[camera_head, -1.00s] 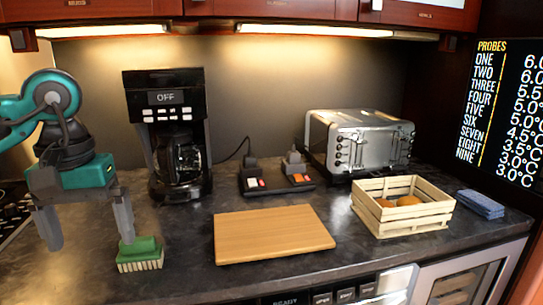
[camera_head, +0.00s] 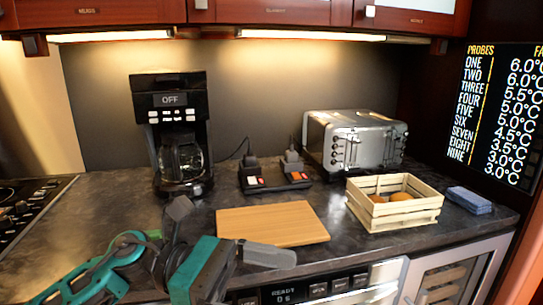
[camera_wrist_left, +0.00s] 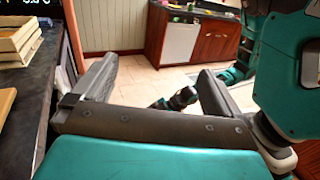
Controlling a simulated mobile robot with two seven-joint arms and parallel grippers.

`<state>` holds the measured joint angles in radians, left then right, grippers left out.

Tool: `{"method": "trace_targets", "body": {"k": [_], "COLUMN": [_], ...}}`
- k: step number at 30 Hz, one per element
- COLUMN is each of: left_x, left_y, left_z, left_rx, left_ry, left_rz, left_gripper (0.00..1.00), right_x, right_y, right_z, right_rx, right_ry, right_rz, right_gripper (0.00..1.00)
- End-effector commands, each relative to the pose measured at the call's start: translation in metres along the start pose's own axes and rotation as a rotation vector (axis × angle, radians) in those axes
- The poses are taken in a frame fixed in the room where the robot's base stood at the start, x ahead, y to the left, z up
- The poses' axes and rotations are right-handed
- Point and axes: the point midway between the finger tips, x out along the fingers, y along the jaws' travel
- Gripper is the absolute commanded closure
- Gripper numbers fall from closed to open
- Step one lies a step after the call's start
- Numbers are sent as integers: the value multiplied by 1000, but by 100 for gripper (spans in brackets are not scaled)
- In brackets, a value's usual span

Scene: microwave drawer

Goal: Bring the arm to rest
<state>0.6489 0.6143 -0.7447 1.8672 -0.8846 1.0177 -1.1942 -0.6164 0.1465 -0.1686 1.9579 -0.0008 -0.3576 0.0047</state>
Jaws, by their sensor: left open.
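My left arm reaches in from the lower left of the head view. Its gripper (camera_head: 222,232) is open, with the two grey fingers spread and nothing between them. It is near the counter's front edge, left of and in front of the wooden board. In the left wrist view the open fingers (camera_wrist_left: 145,88) point out over the tiled floor, with the counter off to the left. A green brush (camera_head: 153,234) on the counter is mostly hidden behind my left arm. My right gripper is not clearly seen in either view.
The wooden board (camera_head: 275,226) lies on the counter (camera_head: 365,252). Behind it stand a coffee maker (camera_head: 180,140), a black tray (camera_head: 274,181) and a toaster (camera_head: 352,140). A crate (camera_head: 394,219) and blue cloth (camera_head: 469,200) are right. A stove (camera_head: 20,215) is left.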

Motion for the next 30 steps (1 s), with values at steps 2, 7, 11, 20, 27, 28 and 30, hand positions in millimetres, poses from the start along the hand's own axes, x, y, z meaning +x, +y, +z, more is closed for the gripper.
{"method": "trace_targets", "body": {"k": [2,7,11,20,27,28,30], "left_x": [4,-17,-51,-129,-147,-147,-147], "left_y": [8,37,54,10,-76,-83,-95], "left_z": [6,-2,-39,-209,-306,-312,-322], "left_rx": [-228,-746,-1159,-2043,1986,1946,1881], "left_ry": [-193,-604,-931,-1787,1959,1940,1910], "left_rz": [86,265,385,637,-634,-625,-608], "left_gripper": [0,0,0,0,0,0,0], "right_x": [-2,-4,-6,-9,-11,-11,-11], "right_y": [1,1,1,1,1,1,2], "right_z": [1,0,-3,-9,-9,-9,-9], "right_rx": [0,0,2,4,3,3,3], "right_ry": [-5,-9,-5,2,0,0,-1], "right_rz": [2,3,4,5,6,7,7], "right_gripper": [15,15,15,15,15,15,15]}}
